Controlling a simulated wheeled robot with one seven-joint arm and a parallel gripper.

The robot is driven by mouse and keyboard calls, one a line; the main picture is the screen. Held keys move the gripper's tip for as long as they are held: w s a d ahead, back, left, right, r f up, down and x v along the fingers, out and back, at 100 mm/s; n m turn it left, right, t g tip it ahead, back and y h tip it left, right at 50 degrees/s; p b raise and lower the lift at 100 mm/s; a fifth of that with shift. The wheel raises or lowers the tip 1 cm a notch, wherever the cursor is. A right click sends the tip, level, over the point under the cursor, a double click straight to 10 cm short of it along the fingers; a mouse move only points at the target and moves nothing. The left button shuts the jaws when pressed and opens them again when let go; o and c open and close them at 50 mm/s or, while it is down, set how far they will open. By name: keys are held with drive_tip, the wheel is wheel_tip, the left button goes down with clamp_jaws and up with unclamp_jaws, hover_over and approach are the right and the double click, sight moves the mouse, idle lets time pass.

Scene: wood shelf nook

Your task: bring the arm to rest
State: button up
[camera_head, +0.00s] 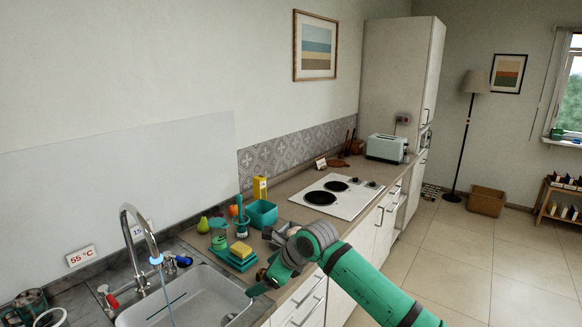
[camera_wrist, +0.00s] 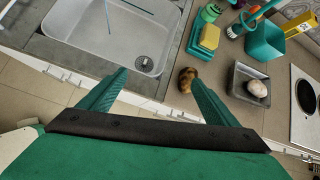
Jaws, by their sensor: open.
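My gripper (camera_head: 262,284) is at the end of my green arm, over the front edge of the counter by the sink. In the wrist view my gripper (camera_wrist: 158,78) has its two green fingers spread wide with nothing between them. A brown, potato-like lump (camera_wrist: 186,79) shows beside the right fingertip, on the counter's edge; I cannot tell whether they touch. In the head view my arm reaches in from the lower right.
The sink (camera_wrist: 88,48) has water running from its tap (camera_head: 145,235). A yellow sponge (camera_wrist: 209,37), a teal box (camera_wrist: 264,42) and a grey tray (camera_wrist: 238,72) with a pale round thing stand near. The hob (camera_head: 352,204) lies beyond. The floor (camera_head: 470,250) at right is clear.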

drive_tip(key=s+a+r+m+g+y, duration=0.1)
drive_tip(key=s+a+r+y, duration=0.1)
drive_tip(key=s+a+y, duration=0.5)
drive_tip(key=s+a+r+g+y, duration=0.15)
drive_tip(key=s+a, duration=0.25)
drive_tip(key=a, duration=0.7)
drive_tip(key=s+a+r+m+t+y, duration=0.1)
drive_tip(key=s+a+r+m+y, duration=0.2)
drive_tip(key=s+r+m+y, duration=0.55)
drive_tip(key=s+d+f+m+t+h, duration=0.6)
drive_tip(key=d+f+m+t+h, duration=0.3)
drive_tip(key=m, duration=0.7)
drive_tip(key=s+d+f+m+t+h, duration=0.65)
drive_tip(key=m+t+h, duration=0.4)
drive_tip(key=m, duration=0.55)
drive_tip(key=s+d+f+m+g+h, duration=0.1)
drive_tip(key=s+d+f+m+g, duration=0.1)
drive_tip(key=s+d+f, duration=0.2)
drive_tip(key=s+d+f+m+g+h, duration=0.1)
drive_tip(key=s+d+f+m+g, duration=0.2)
drive_tip(key=s+f, duration=0.4)
drive_tip(key=s+d+f+m+g+h, duration=0.2)
drive_tip(key=s+d+f, duration=0.3)
drive_tip(key=s, duration=0.5)
drive_tip(key=shift+s+d+f+m+g, duration=0.15)
drive_tip(key=shift+s+d+m+g, duration=0.25)
drive_tip(key=shift+m+g, duration=0.15)
